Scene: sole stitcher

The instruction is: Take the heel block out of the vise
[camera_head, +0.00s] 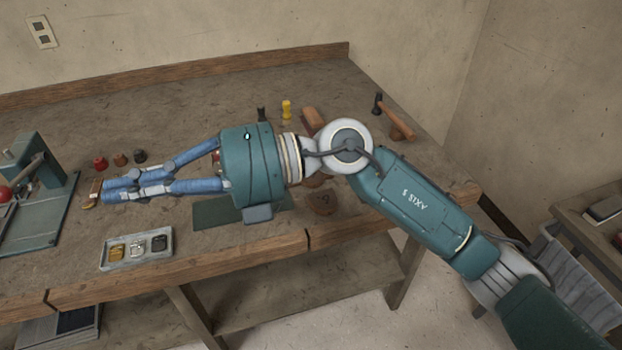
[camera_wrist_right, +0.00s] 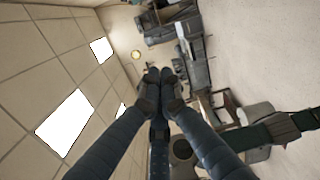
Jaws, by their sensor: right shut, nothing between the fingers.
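My right gripper (camera_head: 108,190) reaches left across the bench with its blue fingers together and nothing between them. In the right wrist view the fingertips (camera_wrist_right: 160,78) meet. A small brown block-like piece (camera_head: 93,193) with a lighter lower end shows just left of the fingertips. The fingers partly cover it, and I cannot tell whether it is the heel block or part of a vise. A teal machine (camera_head: 28,150) with a lever and a red knob stands at the left edge, partly cut off. No vise is clearly recognisable. My left gripper is out of view.
A grey tray (camera_head: 107,266) with several small pieces lies in front of the gripper. Small red, brown and dark items stand behind it. A yellow piece (camera_head: 286,109), a brown block (camera_head: 313,119) and a hammer (camera_head: 396,119) lie farther back. A shelf unit stands at the right.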

